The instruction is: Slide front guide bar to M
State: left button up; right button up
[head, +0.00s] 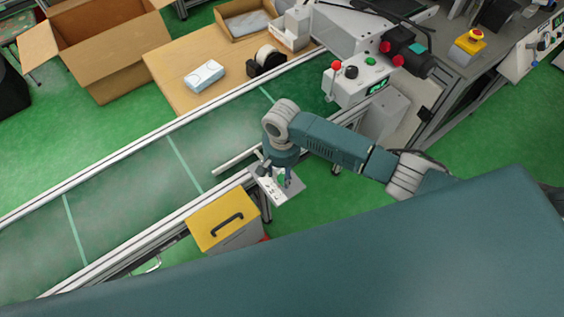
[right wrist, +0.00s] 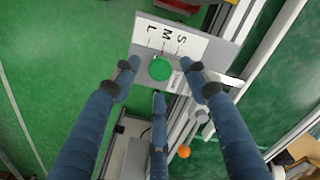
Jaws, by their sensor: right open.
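A grey-white scale plate (head: 268,190) stands at the near side of the conveyor; in the right wrist view the plate (right wrist: 205,45) carries the letters S, M and L. A round green knob (right wrist: 160,68) sits on the plate below the letters, closest to M and L. A thin red mark lies between the knob and M. My right gripper (head: 276,176) is over the plate. In the wrist view its spread fingers (right wrist: 160,80) are around the knob with gaps on both sides, not closed on it. A pale guide bar (head: 237,160) reaches over the belt. My left gripper is not in view.
The conveyor belt (head: 120,180) runs diagonally. A yellow-topped box with a black handle (head: 222,215) stands beside the plate. A control box with buttons (head: 355,82) is behind my right arm. A wooden table (head: 180,65) and an open carton (head: 105,45) are beyond the belt.

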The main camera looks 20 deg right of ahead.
notch_tip(320, 180, up, 10)
dwell(0.3)
jog(key=shift+f, duration=0.1)
dwell(0.3)
